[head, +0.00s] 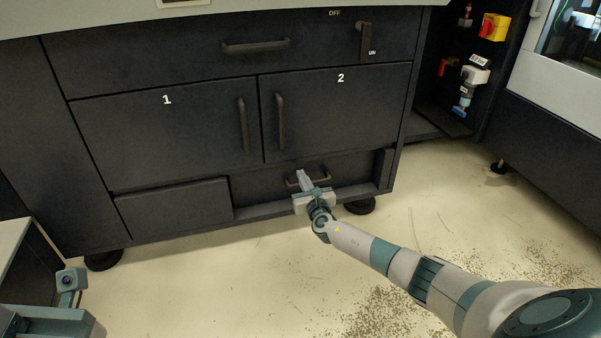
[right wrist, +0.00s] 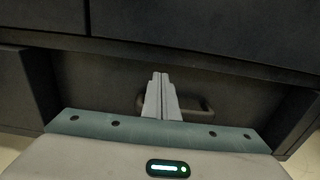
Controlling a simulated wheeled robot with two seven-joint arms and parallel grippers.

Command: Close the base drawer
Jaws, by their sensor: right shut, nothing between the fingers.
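The base drawer (head: 262,189) is the low dark front with a bar handle (head: 321,179) at the bottom of the black cabinet. Its front looks set back between the panel at its left and the cabinet side at its right. My right gripper (head: 303,177) is shut and empty, fingers pointing at this front. In the right wrist view its fingertips (right wrist: 160,77) overlap the drawer handle (right wrist: 196,103), hiding its middle. I cannot tell whether they touch it. My left gripper's fingers do not show.
Above are cabinet doors 1 (head: 170,135) and 2 (head: 338,110), both shut, and a wide upper drawer (head: 190,50). A plain low panel (head: 175,208) is left of the base drawer. An open bay (head: 440,115) with valves is at the right. The floor (head: 235,285) in front is clear.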

